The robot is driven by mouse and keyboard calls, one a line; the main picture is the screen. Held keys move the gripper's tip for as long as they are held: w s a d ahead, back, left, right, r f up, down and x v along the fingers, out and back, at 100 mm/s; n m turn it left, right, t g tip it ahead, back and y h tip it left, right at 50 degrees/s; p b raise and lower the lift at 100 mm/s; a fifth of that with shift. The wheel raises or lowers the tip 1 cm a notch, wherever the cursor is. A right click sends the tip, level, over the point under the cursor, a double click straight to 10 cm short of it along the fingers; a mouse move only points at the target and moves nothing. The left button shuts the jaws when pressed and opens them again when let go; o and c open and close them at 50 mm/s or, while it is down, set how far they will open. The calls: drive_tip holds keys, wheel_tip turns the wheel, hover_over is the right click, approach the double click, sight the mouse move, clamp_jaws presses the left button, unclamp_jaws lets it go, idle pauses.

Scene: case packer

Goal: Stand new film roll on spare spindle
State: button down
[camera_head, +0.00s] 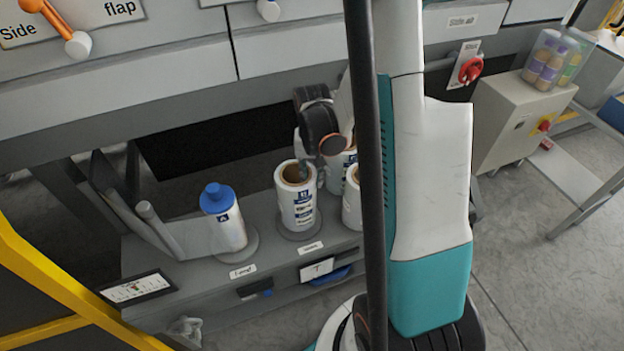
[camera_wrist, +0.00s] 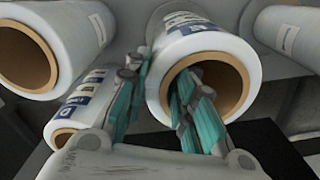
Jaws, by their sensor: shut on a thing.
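A white film roll (camera_head: 297,202) with blue print and a brown core stands upright over a grey round base (camera_head: 299,233) on the grey shelf. My gripper (camera_head: 308,165) is above it, at its top right rim. In the wrist view, my gripper (camera_wrist: 155,100) has one teal finger inside the core and the other along the outside of the held roll (camera_wrist: 205,47), pinching its wall. The roll hides any spindle post, and I cannot tell whether it sits fully down. Another roll with a blue cap (camera_head: 229,232) stands to its left, film running off leftward.
More white rolls (camera_head: 352,207) stand just right of and behind the held roll, partly hidden by my arm. The grey shelf (camera_head: 265,200) has some bare room between the two left rolls. A dark display (camera_head: 138,288) sits at the front left. Machine panels overhang above.

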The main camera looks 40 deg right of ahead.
drive_tip(key=shift+f, duration=0.6)
drive_tip(key=c, duration=1.3)
unclamp_jaws()
drive_tip(key=shift+f, duration=0.1)
drive_tip(key=shift+c, duration=0.2)
wheel_tip(320, 180, up, 12)
drive_tip(key=p, duration=0.4)
